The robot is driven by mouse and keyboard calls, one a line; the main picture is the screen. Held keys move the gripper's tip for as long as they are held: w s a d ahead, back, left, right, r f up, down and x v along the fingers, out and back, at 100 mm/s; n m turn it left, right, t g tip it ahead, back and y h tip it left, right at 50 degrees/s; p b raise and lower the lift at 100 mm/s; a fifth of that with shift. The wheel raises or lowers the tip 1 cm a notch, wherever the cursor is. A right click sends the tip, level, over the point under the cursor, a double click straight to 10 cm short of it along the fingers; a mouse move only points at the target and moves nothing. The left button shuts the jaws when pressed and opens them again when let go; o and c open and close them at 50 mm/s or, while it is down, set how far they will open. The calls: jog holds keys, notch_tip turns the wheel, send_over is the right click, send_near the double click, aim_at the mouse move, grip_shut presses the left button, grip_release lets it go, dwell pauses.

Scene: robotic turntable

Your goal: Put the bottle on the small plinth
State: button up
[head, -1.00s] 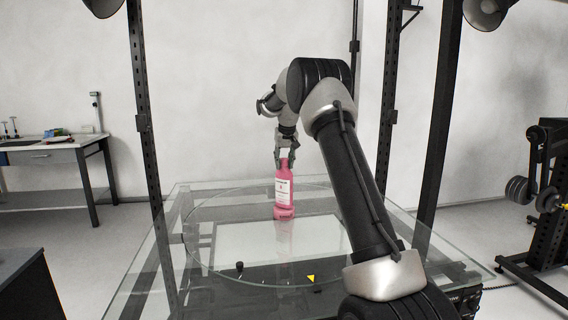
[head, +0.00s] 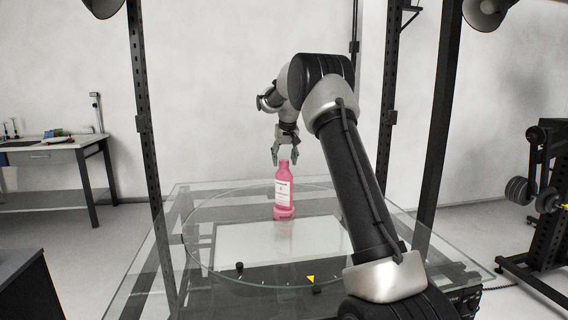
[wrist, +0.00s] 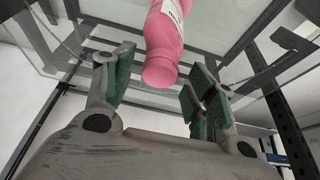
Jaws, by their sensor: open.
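In the wrist view the bottle (wrist: 164,45) shows cap end toward the camera, beyond the spread green-padded fingers of my gripper (wrist: 160,85).
A workbench (head: 60,150) stands far left.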

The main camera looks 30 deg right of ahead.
jog(key=s+v, duration=0.1)
jog(key=v, duration=1)
jog(key=s+a+r+n, duration=0.1)
jog(key=s+a+r, duration=0.15)
jog(key=s, duration=0.65)
jog(key=s+a+r, duration=0.1)
jog(key=s+a, duration=0.3)
jog(key=s, duration=0.4)
jog(key=s+a+f, duration=0.2)
jog(key=s+f, duration=0.2)
jog(key=s, duration=0.6)
jog(key=s+a+f+n, duration=0.1)
jog(key=s+f, duration=0.3)
jog(key=s, duration=0.6)
jog(key=s+a+f+n+y, duration=0.1)
jog(key=s+f, duration=0.3)
jog(key=s, duration=0.6)
jog(key=shift+a+f, duration=0.15)
jog(key=shift+a, duration=0.65)
